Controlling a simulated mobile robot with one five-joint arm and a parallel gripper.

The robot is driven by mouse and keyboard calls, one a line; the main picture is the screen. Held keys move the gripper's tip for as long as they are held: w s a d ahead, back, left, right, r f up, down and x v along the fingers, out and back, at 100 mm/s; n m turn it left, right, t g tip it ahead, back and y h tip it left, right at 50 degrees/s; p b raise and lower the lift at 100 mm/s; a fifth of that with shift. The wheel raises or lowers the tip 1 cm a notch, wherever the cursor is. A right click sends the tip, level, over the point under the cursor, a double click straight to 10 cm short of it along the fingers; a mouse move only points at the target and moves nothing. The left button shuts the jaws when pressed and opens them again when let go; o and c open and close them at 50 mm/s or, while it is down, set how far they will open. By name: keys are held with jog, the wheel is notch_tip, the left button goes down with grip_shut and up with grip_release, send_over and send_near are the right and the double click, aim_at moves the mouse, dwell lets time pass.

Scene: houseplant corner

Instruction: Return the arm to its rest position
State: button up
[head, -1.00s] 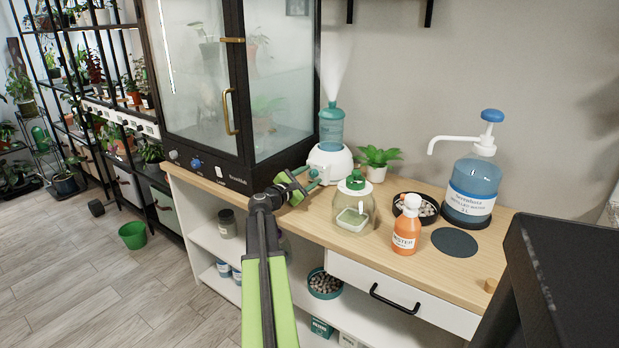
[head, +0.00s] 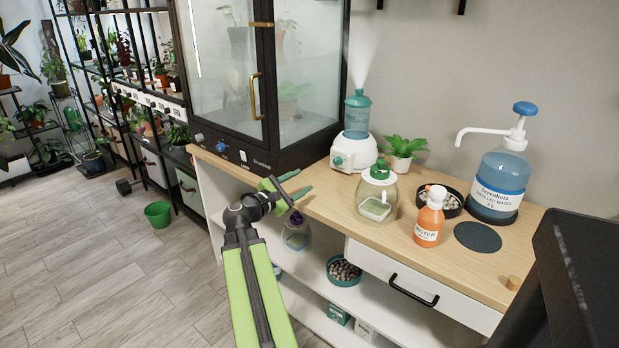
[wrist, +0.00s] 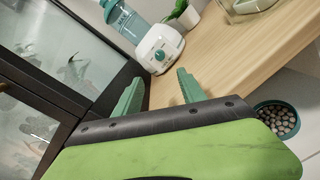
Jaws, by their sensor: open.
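My gripper (head: 294,184) is open, with its two green fingers apart and nothing between them. In the head view it is over the left part of the wooden counter (head: 333,207), in front of the glass cabinet and left of the humidifier. In the wrist view my gripper (wrist: 158,88) points toward the white humidifier base (wrist: 160,48), with a gap between them. My green arm reaches up from the bottom of the head view.
The glass cabinet (head: 287,150) stands close behind my gripper. The humidifier (head: 354,150), a glass jar (head: 376,198), an orange mister bottle (head: 429,220) and a water dispenser (head: 498,185) stand on the counter. A green bucket (head: 158,214) is on the open floor at left.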

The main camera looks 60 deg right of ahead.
jog(key=shift+a, duration=0.15)
dwell(0.3)
